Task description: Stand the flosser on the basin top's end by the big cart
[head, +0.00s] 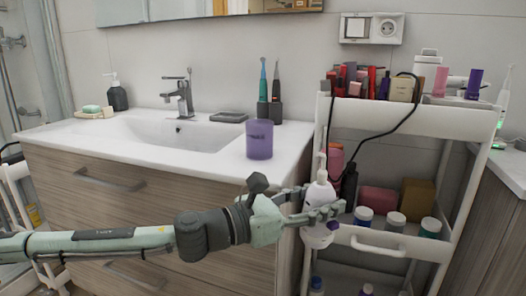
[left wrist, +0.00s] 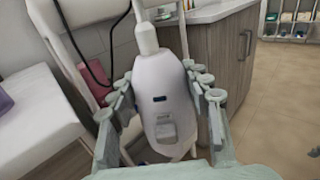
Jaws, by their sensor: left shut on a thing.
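My left gripper (head: 326,213) is shut on the flosser (head: 319,193), which has a white body and a thin nozzle. The flosser is roughly upright, nozzle up, in front of the big white cart (head: 409,123), just right of the basin top's front right corner. In the left wrist view the flosser (left wrist: 162,100) stands between the two fingers (left wrist: 164,108), its button panel showing. The basin top (head: 290,136) is white, with its right end beside the cart. My right gripper is not in view.
A purple cup (head: 259,140) stands near the basin top's right end, with toothbrushes in dark holders (head: 270,111) behind it. A black cord (head: 392,130) hangs over the cart. The cart's shelves hold several jars and boxes. The strip right of the cup is clear.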

